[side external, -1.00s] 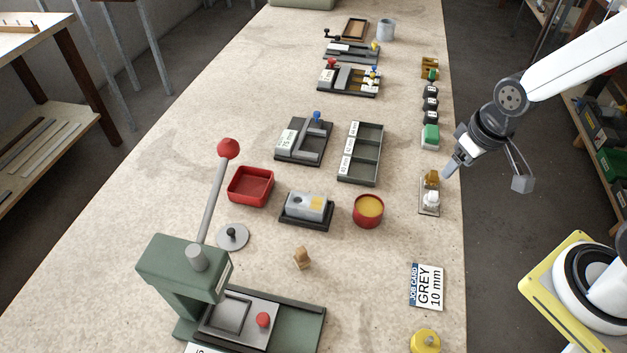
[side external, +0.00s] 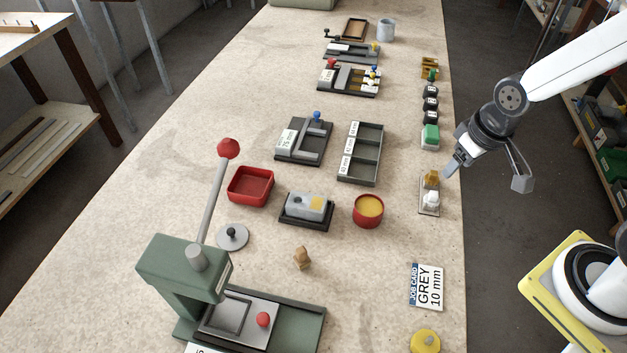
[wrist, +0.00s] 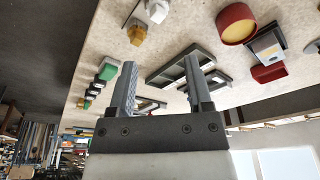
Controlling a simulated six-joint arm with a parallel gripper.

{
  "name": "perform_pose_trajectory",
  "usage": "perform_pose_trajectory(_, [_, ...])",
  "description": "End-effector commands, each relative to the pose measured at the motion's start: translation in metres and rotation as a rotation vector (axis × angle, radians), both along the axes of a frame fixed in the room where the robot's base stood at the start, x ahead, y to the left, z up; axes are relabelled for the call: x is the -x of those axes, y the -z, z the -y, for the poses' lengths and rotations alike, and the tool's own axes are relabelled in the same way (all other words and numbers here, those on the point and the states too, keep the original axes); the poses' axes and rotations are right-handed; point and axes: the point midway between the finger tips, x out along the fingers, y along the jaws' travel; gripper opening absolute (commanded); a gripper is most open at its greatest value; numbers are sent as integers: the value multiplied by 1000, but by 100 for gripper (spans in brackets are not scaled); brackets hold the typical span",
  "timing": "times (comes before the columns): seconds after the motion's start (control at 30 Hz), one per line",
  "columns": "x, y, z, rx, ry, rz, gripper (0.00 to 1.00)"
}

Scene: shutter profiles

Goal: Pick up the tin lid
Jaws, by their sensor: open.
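The tin lid (side external: 232,237) appears to be the flat grey disc with a dark knob on top. It lies on the bench left of centre in the side view, between the red tray and the green press. The open red tin (side external: 368,211), with yellow contents, stands to its right; it also shows in the wrist view (wrist: 236,24). My gripper (side external: 449,171) is at the bench's right edge, far to the right of the lid. In the wrist view my gripper (wrist: 160,80) is open, with nothing between its two fingers.
A red tray (side external: 250,186) and a grey block on a dark base (side external: 307,207) stand near the lid. The green press (side external: 185,265) has a tall red-knobbed lever. A switch plate (side external: 430,200) is below my gripper. Bench around the job card (side external: 427,287) is largely clear.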

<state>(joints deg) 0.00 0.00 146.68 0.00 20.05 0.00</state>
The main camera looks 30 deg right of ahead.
Motion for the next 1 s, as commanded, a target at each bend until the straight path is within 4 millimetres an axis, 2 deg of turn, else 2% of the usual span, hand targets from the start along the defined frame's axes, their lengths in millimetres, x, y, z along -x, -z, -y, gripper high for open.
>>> perform_pose_trajectory(0.27, [-13, -1, -8, 0, -52, -3, 65])
perform_pose_trajectory(0.47, [-48, -2, -33, 1, -212, -9, 65])
perform_pose_trajectory(0.77, [-117, 4, -108, -13, -586, -10, 65])
perform_pose_trajectory(1.0, [-156, 16, -184, -38, -901, 10, 65])
